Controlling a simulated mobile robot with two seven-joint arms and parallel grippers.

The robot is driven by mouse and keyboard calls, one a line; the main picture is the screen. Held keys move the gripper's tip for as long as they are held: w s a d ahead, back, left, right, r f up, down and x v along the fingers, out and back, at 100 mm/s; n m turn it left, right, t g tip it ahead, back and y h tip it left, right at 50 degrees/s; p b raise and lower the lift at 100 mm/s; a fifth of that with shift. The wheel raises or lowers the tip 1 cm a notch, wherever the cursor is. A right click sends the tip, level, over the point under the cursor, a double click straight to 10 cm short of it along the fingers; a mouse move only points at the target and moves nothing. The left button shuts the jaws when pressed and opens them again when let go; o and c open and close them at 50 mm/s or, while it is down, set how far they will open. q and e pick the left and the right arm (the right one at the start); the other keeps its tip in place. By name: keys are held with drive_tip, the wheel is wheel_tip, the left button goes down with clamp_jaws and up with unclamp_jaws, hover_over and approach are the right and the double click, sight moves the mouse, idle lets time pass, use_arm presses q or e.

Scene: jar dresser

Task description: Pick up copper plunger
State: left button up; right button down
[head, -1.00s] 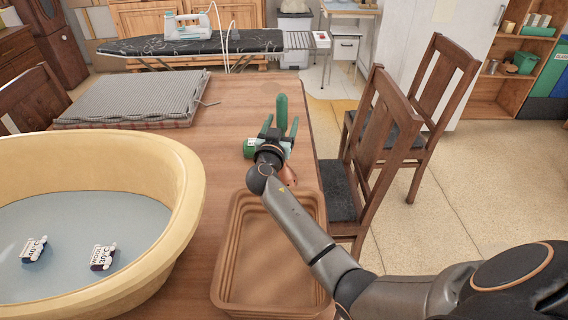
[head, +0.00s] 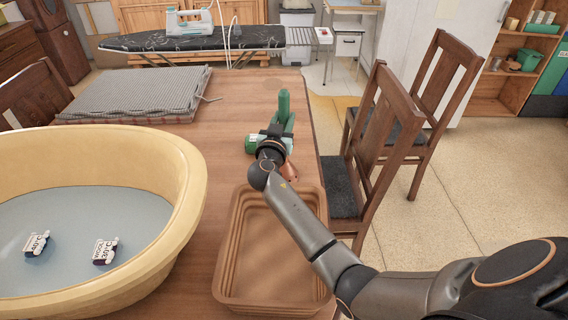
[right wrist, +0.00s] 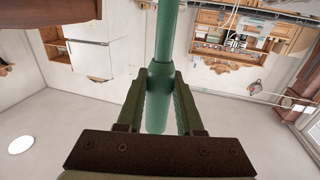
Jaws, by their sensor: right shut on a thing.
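The plunger shows as an upright green handle (head: 284,103) on the table's right side. A copper-coloured piece (head: 291,173), perhaps its bell, shows beside my wrist, mostly hidden by it. My right gripper (head: 284,124) has its green fingers shut on the plunger handle. In the right wrist view, the green rod (right wrist: 166,35) runs from the top edge down between the two fingertips (right wrist: 158,88). My left gripper is not in view.
A green labelled container (head: 251,144) is just left of my gripper. A brown tray (head: 228,270) lies under my forearm. A yellow water tub (head: 190,190) with two labelled blocks is at left. A grey ribbed mat (head: 135,93) lies behind. Chairs (head: 375,150) stand at right.

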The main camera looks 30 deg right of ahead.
sight(284, 91)
drive_tip(key=shift+r, duration=0.15)
wheel_tip(284, 91, up, 10)
idle(0.6)
drive_tip(key=shift+r+p, duration=0.1)
drive_tip(key=shift+p, duration=0.2)
idle(1.7)
